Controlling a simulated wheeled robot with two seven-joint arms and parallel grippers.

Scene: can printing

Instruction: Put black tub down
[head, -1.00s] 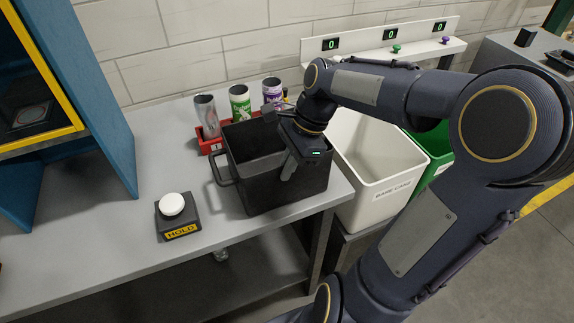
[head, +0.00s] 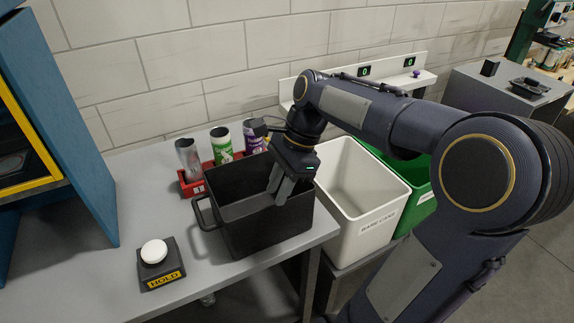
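The black tub (head: 262,232) stands upright on the grey table near its front right edge. Its left handle (head: 203,213) shows; its right side is partly hidden by my arm. My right gripper (head: 277,192) points down over the right part of the tub's opening, its two grey fingers apart with nothing seen between them. Whether the fingers touch the tub's wall is unclear. My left gripper is not in view.
A red rack (head: 187,187) with three cans stands behind the tub. A HOLD button box (head: 160,268) is at the front left. A white bin (head: 372,225) and a green bin (head: 425,205) stand to the right. A blue cabinet (head: 70,140) is at the left.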

